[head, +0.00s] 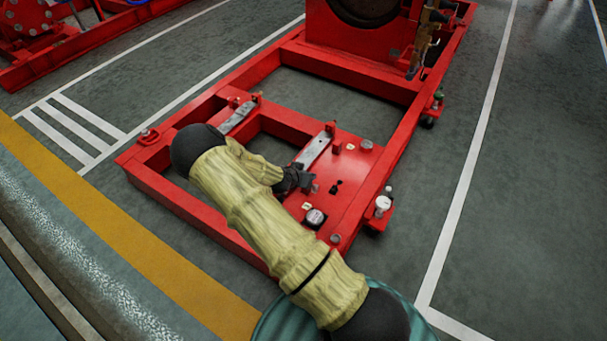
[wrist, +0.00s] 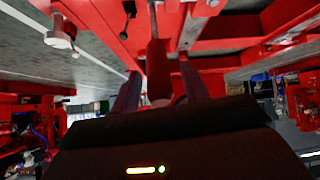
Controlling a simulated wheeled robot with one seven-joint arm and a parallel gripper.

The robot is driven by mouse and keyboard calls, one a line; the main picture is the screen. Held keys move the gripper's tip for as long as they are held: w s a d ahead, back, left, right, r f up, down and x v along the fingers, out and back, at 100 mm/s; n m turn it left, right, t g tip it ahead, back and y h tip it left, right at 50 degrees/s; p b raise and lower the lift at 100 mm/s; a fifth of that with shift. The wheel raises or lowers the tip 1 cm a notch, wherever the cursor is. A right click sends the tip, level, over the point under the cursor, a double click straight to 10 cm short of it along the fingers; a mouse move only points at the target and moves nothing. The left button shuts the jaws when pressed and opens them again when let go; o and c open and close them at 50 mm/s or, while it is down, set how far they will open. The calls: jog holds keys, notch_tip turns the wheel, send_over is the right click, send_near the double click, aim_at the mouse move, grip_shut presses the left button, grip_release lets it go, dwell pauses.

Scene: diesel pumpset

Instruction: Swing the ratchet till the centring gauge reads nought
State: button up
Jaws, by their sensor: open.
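My gripper (head: 304,182) is over the red plate of the skid frame in the head view, at the near end of a grey metal bar (head: 316,150). In the wrist view my gripper (wrist: 160,74) is open, with one finger on each side of a dark reddish upright bar (wrist: 157,68). I cannot tell whether the fingers touch it, or whether it is the ratchet handle. A small round silver-rimmed dial (head: 315,217), perhaps the centring gauge, sits on the plate to the lower right of the gripper. Its reading is too small to make out.
The red skid frame (head: 405,150) surrounds the plate, with a large red machine (head: 350,30) at its far end. A white-topped knob (head: 382,204) stands on the right edge. A second grey bar (head: 238,117) lies farther left. Grey floor (head: 480,190) is clear to the right.

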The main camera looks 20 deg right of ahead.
jog(key=p+v, duration=0.6)
jog(key=v, duration=1.1)
jog(key=shift+s, duration=0.15)
jog(key=s+a+r+n+g+y, duration=0.2)
jog(key=s+r+n+y, duration=0.5)
jog(key=s+r, duration=0.9)
notch_tip(320, 180, up, 4)
jog(key=shift+n+g, duration=0.7)
jog(key=shift+n, duration=0.3)
